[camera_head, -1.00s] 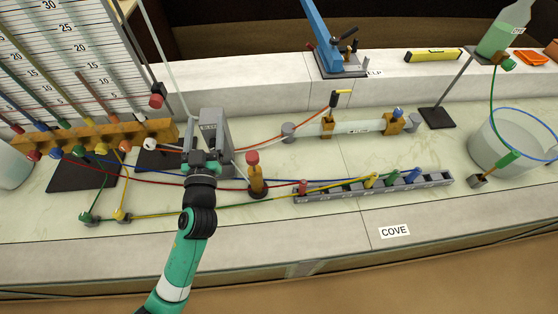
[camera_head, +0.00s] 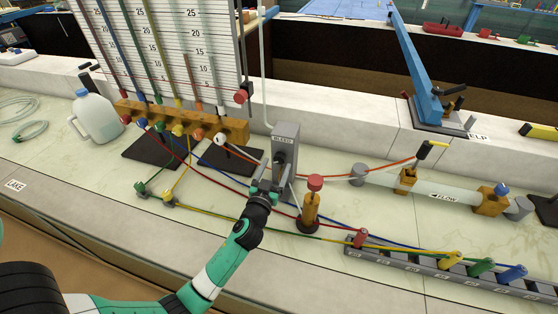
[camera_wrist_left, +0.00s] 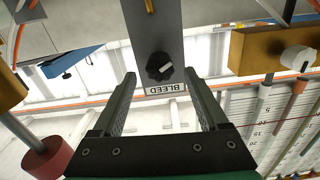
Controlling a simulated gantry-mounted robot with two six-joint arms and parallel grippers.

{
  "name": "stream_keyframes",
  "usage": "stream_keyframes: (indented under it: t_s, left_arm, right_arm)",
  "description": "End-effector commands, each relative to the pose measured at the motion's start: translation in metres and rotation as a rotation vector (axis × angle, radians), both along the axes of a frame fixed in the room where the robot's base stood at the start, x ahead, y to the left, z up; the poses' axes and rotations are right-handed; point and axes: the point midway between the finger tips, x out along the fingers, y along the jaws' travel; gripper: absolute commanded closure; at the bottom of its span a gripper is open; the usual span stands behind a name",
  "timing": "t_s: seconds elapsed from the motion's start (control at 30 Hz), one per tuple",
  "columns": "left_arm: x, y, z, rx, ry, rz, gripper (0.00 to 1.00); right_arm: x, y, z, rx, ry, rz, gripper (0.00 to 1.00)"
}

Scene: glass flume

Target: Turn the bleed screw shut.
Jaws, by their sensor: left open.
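The bleed screw is a black lobed knob (camera_wrist_left: 160,67) on the face of a grey block. In the wrist view the block's BLEED label is upside down beside the knob. In the head view the grey bleed block (camera_head: 285,150) stands upright on the bench, and the knob is hard to make out. My left gripper (camera_head: 268,182) is in front of the block, low on its near side. In the left wrist view its two fingers (camera_wrist_left: 160,80) are spread apart with the knob between their tips in the picture. Contact with the knob is not visible. My right gripper is not in view.
A red-capped orange post (camera_head: 310,205) stands just right of the gripper. Coloured tubes run along the bench beside it. An orange manifold (camera_head: 190,124) stands left behind, a grey rail (camera_head: 440,273) right. A white jug (camera_head: 97,118) stands at left.

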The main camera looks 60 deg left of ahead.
Motion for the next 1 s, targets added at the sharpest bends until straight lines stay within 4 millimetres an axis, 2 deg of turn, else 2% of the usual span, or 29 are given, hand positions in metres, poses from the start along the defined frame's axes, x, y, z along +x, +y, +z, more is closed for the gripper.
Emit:
stream_keyframes:
  t_s: [0.03, 0.2, 0.53, 0.93, 1.0]
  left_arm:
    - [0.007, 0.009, 0.0, 0.001, -0.001, 0.002, 0.23]
    - [0.022, 0.024, -0.001, -0.001, -0.001, 0.0, 0.23]
    - [0.026, 0.027, 0.0, 0.0, 0.0, -0.001, 0.25]
    - [0.025, 0.027, 0.0, 0.0, 0.0, -0.001, 0.97]
    - [0.025, 0.027, 0.0, 0.0, 0.0, -0.001, 1.0]
  right_arm:
    - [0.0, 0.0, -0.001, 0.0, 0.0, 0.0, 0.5]
    - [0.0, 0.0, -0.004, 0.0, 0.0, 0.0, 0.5]
    - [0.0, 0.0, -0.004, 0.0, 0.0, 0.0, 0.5]
    - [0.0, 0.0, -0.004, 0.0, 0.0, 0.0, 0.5]
    - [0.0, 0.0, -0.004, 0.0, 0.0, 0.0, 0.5]
